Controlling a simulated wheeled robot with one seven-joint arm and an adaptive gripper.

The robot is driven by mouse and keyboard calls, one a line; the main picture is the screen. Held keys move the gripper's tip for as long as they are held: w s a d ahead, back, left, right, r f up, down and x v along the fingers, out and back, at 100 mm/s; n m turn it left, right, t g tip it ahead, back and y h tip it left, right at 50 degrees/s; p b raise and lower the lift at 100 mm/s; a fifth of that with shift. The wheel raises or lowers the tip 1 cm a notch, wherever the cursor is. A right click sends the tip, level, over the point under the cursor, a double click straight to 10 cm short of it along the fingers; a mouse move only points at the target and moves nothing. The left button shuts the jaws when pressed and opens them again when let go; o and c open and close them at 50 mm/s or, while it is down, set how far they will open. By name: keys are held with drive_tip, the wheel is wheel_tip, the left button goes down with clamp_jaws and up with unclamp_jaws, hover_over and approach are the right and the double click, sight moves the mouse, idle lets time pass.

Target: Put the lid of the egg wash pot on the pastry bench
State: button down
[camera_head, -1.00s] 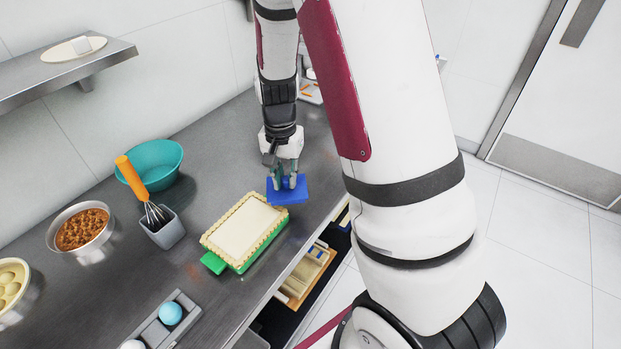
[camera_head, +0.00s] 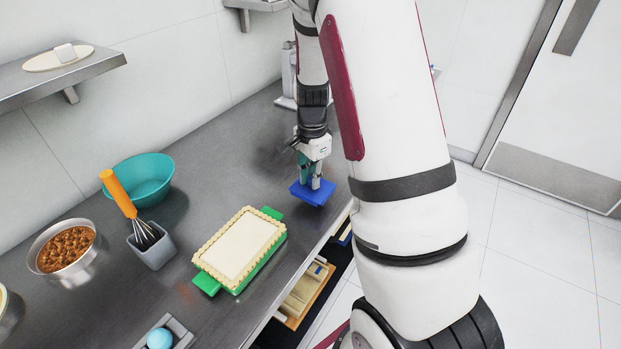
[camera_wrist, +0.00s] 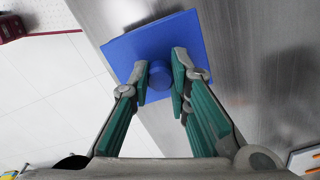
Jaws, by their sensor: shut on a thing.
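The blue square lid (camera_head: 312,192) is in my gripper (camera_head: 316,182), over the right part of the steel pastry bench (camera_head: 235,130). In the wrist view the lid (camera_wrist: 135,48) has a round blue knob (camera_wrist: 160,74) in its middle. My gripper (camera_wrist: 160,78) is shut on this knob, one finger on each side. The lid looks roughly level, near the bench's front edge. Whether it touches the bench or hangs just above it, I cannot tell. I cannot pick out the egg wash pot.
A pie in a green dish (camera_head: 240,250) stands left of the lid. Further left are a grey pot with a whisk (camera_head: 152,248), a teal bowl (camera_head: 145,178) and a metal bowl of brown filling (camera_head: 66,248). The bench is clear behind the lid. An open drawer (camera_head: 305,290) is below.

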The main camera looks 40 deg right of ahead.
sight(310, 178)
drive_tip(key=shift+w+d+f, duration=0.1)
drive_tip(key=shift+w+d, duration=0.25)
drive_tip(key=shift+w, duration=0.25)
drive_tip(key=shift+w+d+f, duration=0.1)
drive_tip(key=shift+w+d, duration=0.25)
drive_tip(key=shift+w, duration=0.25)
drive_tip(key=shift+w+d+f+p, duration=0.1)
drive_tip(key=shift+w+f+p, duration=0.05)
drive_tip(key=shift+f, duration=0.7)
drive_tip(key=shift+w+d+f+p, duration=0.1)
drive_tip(key=shift+w+f+p, duration=0.05)
drive_tip(key=shift+f, duration=0.7)
drive_tip(key=shift+f, duration=0.2)
drive_tip(key=c, duration=1.5)
unclamp_jaws()
